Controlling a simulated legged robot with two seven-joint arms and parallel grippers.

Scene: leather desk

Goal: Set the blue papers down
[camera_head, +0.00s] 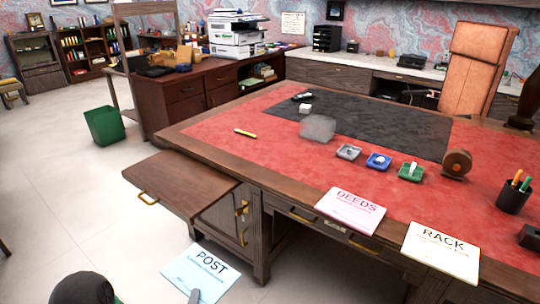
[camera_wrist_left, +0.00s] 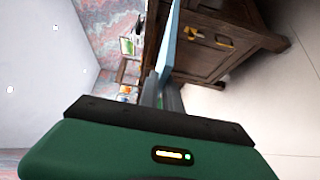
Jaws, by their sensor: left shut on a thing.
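The blue papers (camera_head: 203,268), marked POST, are held up in front of the desk's left end, over the floor in the head view. My left gripper (camera_head: 194,296) is shut on their near edge; only a grey fingertip and part of the dark, rounded arm show. In the left wrist view the blue papers (camera_wrist_left: 169,45) are seen nearly edge-on between the fingers (camera_wrist_left: 162,93), with the wooden drawers behind. My right gripper is not in view.
A bare wooden pull-out leaf (camera_head: 180,185) extends from the desk's left end. Pink DEEDS papers (camera_head: 350,211) and pale RACK papers (camera_head: 440,252) lie along the front edge of the red desk top (camera_head: 235,150). Small trays and a pen cup (camera_head: 513,198) stand behind them.

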